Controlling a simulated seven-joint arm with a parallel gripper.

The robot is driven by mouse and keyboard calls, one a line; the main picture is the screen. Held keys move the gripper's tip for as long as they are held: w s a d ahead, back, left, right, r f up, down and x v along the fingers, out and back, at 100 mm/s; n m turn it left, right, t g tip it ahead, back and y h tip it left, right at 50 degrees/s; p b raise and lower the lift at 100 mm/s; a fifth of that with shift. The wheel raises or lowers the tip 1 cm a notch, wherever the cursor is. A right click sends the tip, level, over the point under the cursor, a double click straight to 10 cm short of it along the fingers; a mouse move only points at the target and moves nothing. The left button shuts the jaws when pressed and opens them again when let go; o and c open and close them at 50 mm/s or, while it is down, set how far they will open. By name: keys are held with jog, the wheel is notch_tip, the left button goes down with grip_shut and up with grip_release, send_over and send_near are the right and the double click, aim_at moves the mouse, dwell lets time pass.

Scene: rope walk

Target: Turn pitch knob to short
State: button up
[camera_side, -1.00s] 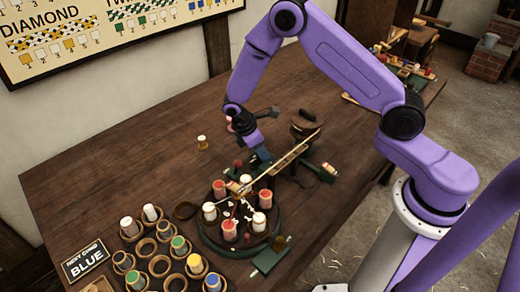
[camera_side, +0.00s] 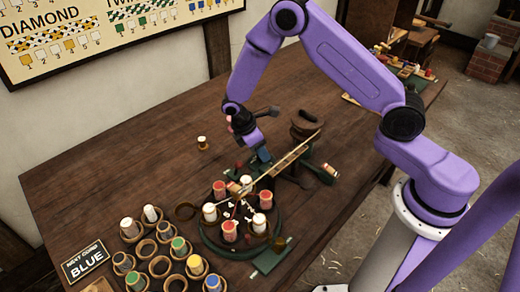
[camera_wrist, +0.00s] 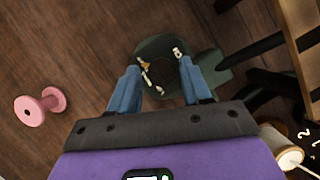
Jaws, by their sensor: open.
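In the wrist view a round dark green dial (camera_wrist: 160,52), which looks like the pitch knob, lies below my gripper (camera_wrist: 160,82). It has pale marks near its rim and a small yellowish mark at its left. My gripper's two blue fingers are apart, one over each side of the dial. I cannot tell whether they touch it. The marks are too small to read. In the side view my gripper (camera_side: 261,156) is low over the rope machine, behind the ring of bobbins, and it hides the dial.
A carousel (camera_side: 205,238) with red and white bobbins stands in front of my gripper, and a wooden bar (camera_side: 290,158) slants beside it. A pink spool (camera_wrist: 40,107) lies left in the wrist view. A rack of cups with bobbins (camera_side: 160,265) is front left.

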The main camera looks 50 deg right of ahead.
aim_at(252, 164)
jog(key=v, duration=0.7)
jog(key=shift+r, duration=0.25)
jog(key=shift+a, duration=0.1)
jog(key=s+a+r+t+y, duration=0.2)
jog(key=s+a+r, duration=0.1)
jog(key=s+r, duration=0.85)
jog(key=s+d+r+y, duration=0.1)
jog(key=s+d, duration=0.1)
jog(key=s, duration=0.7)
jog(key=s+d+r+y, duration=0.1)
jog(key=s+d, duration=0.1)
jog(key=s, duration=0.8)
jog(key=shift+d+r+m+y, duration=0.15)
jog(key=shift+d+m+y, duration=0.15)
jog(key=shift+m, duration=0.1)
dwell(0.6)
